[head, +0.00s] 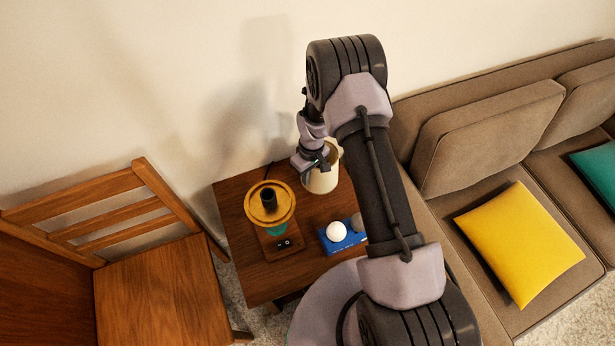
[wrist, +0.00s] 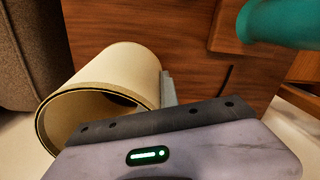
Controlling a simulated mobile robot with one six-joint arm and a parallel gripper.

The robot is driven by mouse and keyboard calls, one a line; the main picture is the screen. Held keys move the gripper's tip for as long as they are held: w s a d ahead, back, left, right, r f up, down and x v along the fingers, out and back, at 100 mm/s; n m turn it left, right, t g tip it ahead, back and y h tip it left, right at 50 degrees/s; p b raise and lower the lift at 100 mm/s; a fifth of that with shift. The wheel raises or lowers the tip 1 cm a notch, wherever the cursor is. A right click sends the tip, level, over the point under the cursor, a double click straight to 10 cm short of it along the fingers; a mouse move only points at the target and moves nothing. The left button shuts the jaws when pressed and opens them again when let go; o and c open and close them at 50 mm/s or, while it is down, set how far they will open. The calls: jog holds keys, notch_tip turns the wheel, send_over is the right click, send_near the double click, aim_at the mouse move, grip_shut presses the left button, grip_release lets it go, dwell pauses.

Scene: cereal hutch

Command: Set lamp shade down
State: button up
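The lamp shade (head: 323,182) is a cream, open-ended cylinder over the back right part of the wooden side table (head: 297,269). In the wrist view the shade (wrist: 118,75) shows its open end towards me. My gripper (head: 318,163) is at the shade's rim, with one grey finger (wrist: 168,88) against the outside of its wall. The other finger is hidden, seemingly inside the shade, so the wall looks pinched. I cannot tell whether the shade's far end touches the table.
A lamp base (head: 283,246) with a yellow disc (head: 285,205) and dark socket stands left of the shade. A blue box (head: 343,243) with a white ball (head: 336,231) lies in front. A chair (head: 160,290) stands left and a sofa (head: 480,195) right.

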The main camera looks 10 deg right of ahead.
jog(key=o, duration=0.4)
notch_tip(320, 180, up, 33)
jog(key=s+m+t+p, duration=0.2)
jog(key=m+p, duration=0.1)
jog(key=p, duration=0.2)
jog(key=s+r+m+t, duration=0.2)
jog(key=s+r+m, duration=0.1)
jog(key=s+r, duration=0.5)
jog(key=s+r+m+t+y, duration=0.1)
jog(key=s+r+m, duration=0.3)
jog(key=s+r, duration=0.4)
jog(key=s+t, duration=0.1)
jog(key=s, duration=0.5)
jog(key=shift+s+a+r, duration=0.1)
jog(key=shift+s, duration=0.05)
